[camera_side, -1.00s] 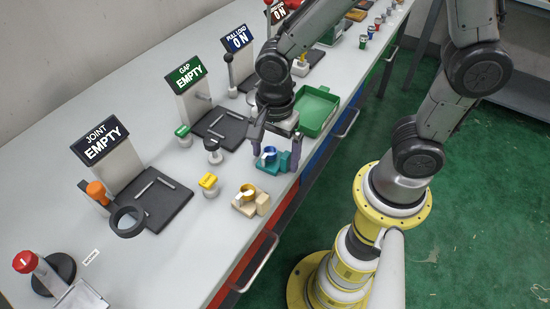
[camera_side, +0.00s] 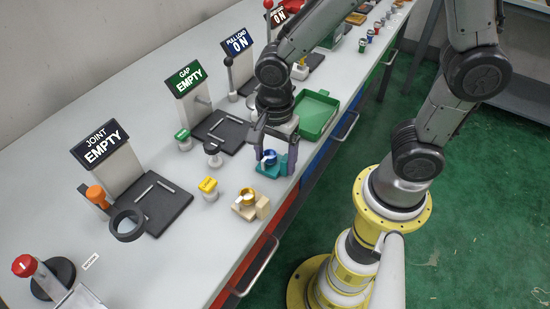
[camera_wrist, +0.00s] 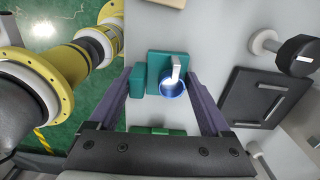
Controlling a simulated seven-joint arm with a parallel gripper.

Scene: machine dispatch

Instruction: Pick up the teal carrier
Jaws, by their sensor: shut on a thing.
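The teal carrier (camera_side: 270,169) sits on the grey bench near its front edge and holds a blue ring. In the wrist view the carrier (camera_wrist: 160,62) lies between the fingers, with a teal side block by the left finger and the blue ring (camera_wrist: 172,86) by the right finger. My gripper (camera_side: 274,163) is low over the carrier, its fingers on either side, shut on it; the wrist view also shows my gripper (camera_wrist: 161,80). The carrier looks upright. I cannot see a clear gap below it.
A beige carrier with a yellow ring (camera_side: 248,203) stands nearby, to the lower left. A green tray (camera_side: 316,115) is behind on the right. Bare bench lies between.

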